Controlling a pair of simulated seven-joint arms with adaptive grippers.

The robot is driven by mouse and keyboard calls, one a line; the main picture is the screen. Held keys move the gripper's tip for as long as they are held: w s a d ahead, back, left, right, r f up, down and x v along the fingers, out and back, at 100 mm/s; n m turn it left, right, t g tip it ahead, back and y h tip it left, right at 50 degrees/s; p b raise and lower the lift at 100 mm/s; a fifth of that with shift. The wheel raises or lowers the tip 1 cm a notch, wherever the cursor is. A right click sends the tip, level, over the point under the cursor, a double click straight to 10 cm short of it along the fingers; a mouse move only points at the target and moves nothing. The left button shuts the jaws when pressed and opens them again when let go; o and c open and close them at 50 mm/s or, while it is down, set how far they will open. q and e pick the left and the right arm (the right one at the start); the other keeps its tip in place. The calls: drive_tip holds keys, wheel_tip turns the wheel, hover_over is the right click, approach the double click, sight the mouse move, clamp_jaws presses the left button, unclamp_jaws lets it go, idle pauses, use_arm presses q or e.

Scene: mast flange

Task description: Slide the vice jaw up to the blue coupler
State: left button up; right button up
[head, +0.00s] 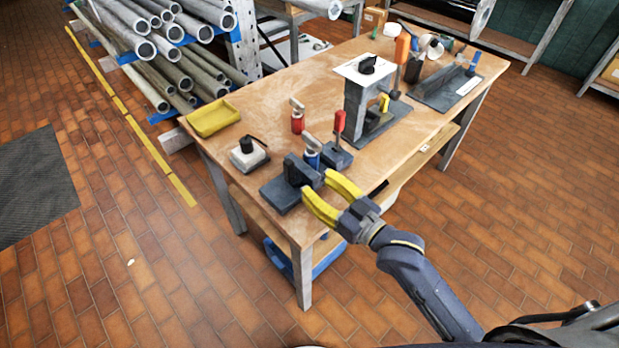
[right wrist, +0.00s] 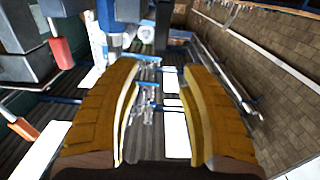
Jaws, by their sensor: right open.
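The blue coupler (head: 312,158) stands upright on the wooden workbench, with a pale grey top. The dark grey vice jaw (head: 300,171) rises from a flat base (head: 279,196) just in front and left of it. Any gap between them is too small to tell. A second dark block (head: 337,156) is on the coupler's far right side. My right gripper (head: 319,182) has yellow fingers spread at the near right side of the jaw, with nothing between them. In the right wrist view, the blue coupler (right wrist: 107,16) shows beyond the left finger. My left gripper is out of view.
A red-handled lever (head: 339,122) stands behind the coupler. A red coupler (head: 297,117), a white block with a black knob (head: 248,154) and a yellow tray (head: 213,118) are nearby. A tall grey fixture (head: 366,98) stands farther back.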

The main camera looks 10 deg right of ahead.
drive_tip(key=shift+s+d, duration=0.2)
drive_tip(key=shift+s, duration=0.15)
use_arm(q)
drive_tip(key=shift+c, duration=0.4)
